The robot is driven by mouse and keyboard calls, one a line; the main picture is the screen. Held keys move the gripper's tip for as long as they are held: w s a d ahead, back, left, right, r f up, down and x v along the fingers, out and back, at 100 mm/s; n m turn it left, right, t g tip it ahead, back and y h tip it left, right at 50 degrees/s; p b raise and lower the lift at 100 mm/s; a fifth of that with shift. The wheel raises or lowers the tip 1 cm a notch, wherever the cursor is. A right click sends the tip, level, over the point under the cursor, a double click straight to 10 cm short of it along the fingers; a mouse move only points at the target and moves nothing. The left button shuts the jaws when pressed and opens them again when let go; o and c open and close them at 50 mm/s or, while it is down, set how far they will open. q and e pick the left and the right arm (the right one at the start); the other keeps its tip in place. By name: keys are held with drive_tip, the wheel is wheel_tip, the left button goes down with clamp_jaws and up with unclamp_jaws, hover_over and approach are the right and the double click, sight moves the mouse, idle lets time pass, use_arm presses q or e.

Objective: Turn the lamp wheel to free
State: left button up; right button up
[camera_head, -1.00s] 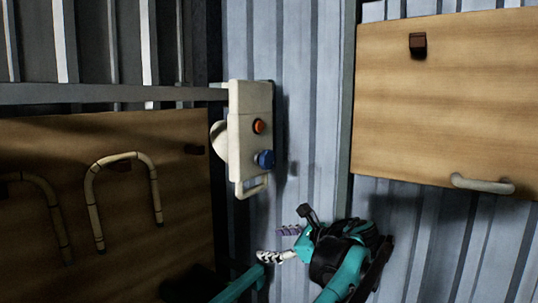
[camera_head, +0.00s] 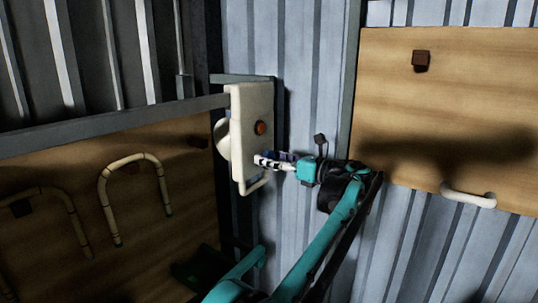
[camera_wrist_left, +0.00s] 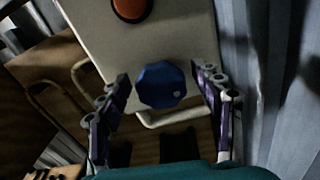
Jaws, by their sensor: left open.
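The lamp unit (camera_head: 250,110) is a pale flat box hanging from a metal bar, with an orange-red button (camera_head: 261,128) on its face. Its wheel, a blue faceted knob (camera_wrist_left: 161,85), shows in the wrist view below the red button (camera_wrist_left: 130,8). In the head view the knob is mostly hidden by my left gripper (camera_head: 266,161), which reaches the box from the right. In the wrist view my left gripper (camera_wrist_left: 162,88) is open, with one finger on each side of the knob and gaps visible. Contact cannot be told. My right gripper is not in view.
A pale handle loop (camera_head: 256,184) hangs under the box. A wooden board with bent rattan pieces (camera_head: 135,170) is at left. Another wooden board (camera_head: 450,100) with a handle (camera_head: 468,196) is at right. A corrugated metal wall (camera_head: 305,90) stands behind.

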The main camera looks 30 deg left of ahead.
use_arm(q)
drive_tip(key=shift+a, duration=0.3)
drive_tip(key=c, duration=1.2)
drive_tip(key=shift+o, duration=0.2)
